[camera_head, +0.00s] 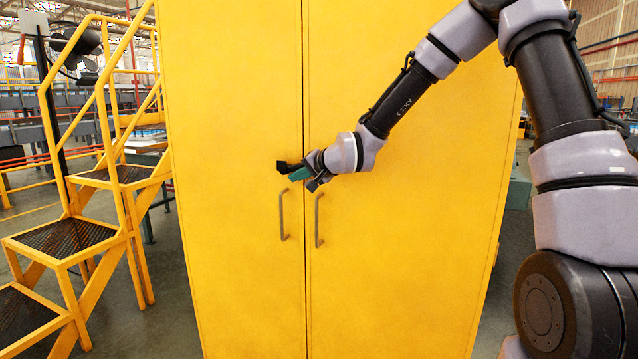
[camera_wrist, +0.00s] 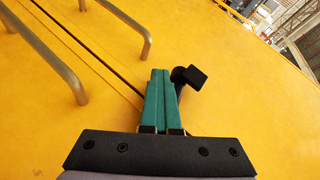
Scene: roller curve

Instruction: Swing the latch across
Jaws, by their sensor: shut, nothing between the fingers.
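A tall yellow cabinet (camera_head: 400,220) with two shut doors fills the middle of the head view. The latch (camera_head: 282,167) is a small black piece at the seam, above the two handles. It also shows in the wrist view (camera_wrist: 192,76) as a dark knob with a black arm, just right of the fingertips. My gripper (camera_head: 298,174) is at the latch; its teal fingers (camera_wrist: 160,75) are shut together with nothing between them. They lie close beside the latch; I cannot tell whether they touch it. The fingers hide part of the latch arm.
Two grey bar handles stick out from the doors, the left one (camera_head: 282,215) and the right one (camera_head: 318,220), just below my gripper. They also show at upper left in the wrist view. A yellow step ladder (camera_head: 125,215) stands left of the cabinet.

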